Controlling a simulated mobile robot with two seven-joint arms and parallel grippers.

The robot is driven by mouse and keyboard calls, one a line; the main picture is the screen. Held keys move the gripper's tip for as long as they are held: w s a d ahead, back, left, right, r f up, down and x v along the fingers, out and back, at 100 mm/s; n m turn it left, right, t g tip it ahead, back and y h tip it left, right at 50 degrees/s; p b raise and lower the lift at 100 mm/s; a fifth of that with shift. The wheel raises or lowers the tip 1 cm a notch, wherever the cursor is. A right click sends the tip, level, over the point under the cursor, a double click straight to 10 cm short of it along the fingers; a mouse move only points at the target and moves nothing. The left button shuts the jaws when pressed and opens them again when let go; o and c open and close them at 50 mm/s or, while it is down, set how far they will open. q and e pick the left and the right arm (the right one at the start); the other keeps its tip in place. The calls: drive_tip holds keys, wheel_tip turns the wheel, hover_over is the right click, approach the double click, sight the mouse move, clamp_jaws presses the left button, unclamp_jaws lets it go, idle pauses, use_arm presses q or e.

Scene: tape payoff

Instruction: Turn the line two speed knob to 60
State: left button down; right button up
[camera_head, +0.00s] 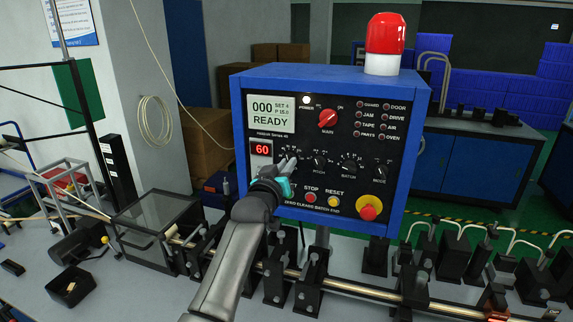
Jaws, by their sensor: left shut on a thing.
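A blue control box (236,110) with a black front panel stands at the centre. A small red number display (261,150) on its left side reads 60. My left gripper (288,166) is at the panel just right of and below this display, shut on the speed knob. The fingers and hand hide the knob, so its pointer cannot be read. The pitch knob (319,162), batch knob (348,165) and mode knob (380,170) sit to the right in the same row. My right gripper is not in view.
The screen (271,113) reads 000 and READY. A red main switch (328,118), stop button (311,198), reset button (334,201) and red emergency button (369,211) are on the panel. A red beacon (385,35) tops the box. A brass rod (350,287) runs below.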

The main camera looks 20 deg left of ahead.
use_arm(q)
drive_tip(key=c, duration=0.9)
unclamp_jaws()
drive_tip(key=s, duration=0.5)
drive_tip(key=s+b, duration=0.1)
drive_tip(key=s, duration=0.9)
drive_tip(key=shift+s+a+b, duration=0.1)
drive_tip(key=shift+a+b, duration=0.2)
drive_tip(key=shift+b, duration=0.05)
